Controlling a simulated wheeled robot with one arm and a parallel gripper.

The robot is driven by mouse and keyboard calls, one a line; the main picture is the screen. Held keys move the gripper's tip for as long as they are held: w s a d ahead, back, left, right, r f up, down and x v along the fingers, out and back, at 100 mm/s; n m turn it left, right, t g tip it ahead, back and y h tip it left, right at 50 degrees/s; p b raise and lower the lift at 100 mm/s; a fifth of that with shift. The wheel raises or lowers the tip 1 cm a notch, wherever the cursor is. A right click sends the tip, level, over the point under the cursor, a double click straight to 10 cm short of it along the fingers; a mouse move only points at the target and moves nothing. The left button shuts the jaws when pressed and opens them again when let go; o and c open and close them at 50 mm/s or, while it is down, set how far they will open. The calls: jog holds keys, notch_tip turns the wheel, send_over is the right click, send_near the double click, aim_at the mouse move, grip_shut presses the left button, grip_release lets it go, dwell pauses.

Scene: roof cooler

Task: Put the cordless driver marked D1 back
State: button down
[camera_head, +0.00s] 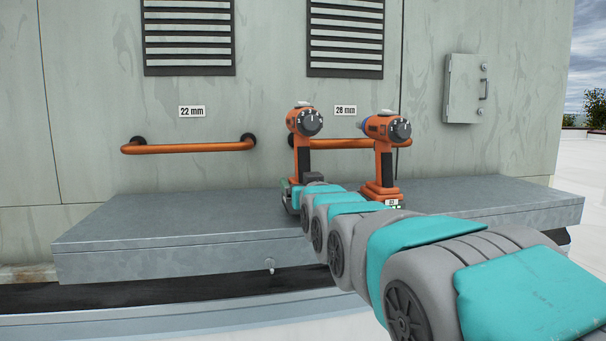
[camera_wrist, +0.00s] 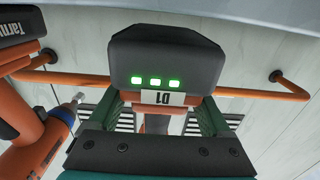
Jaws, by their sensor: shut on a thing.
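The cordless driver marked D1 (camera_wrist: 152,62) shows its dark battery end in the wrist view, with several green lights and an upside-down D1 label. My gripper (camera_wrist: 155,115) is shut on it, with green fingers on both sides. In the head view the orange driver (camera_head: 303,150) stands upright above the grey ledge (camera_head: 170,225). My gripper (camera_head: 302,193) is at its lower end, mostly hidden by my arm. Whether the driver's base touches the ledge is hidden.
A second orange driver (camera_head: 384,160) stands on the ledge just right; it also shows in the wrist view (camera_wrist: 35,140). The ledge's left half is clear.

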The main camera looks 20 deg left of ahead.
jog(key=shift+f, duration=0.45)
jog(key=shift+f, duration=0.15)
grip_release()
jog(key=shift+s+d, duration=0.1)
jog(key=shift+s, duration=0.05)
jog(key=b+v, duration=0.1)
jog(key=v, duration=1)
jog(key=shift+s+d, duration=0.2)
jog(key=shift+s, duration=0.15)
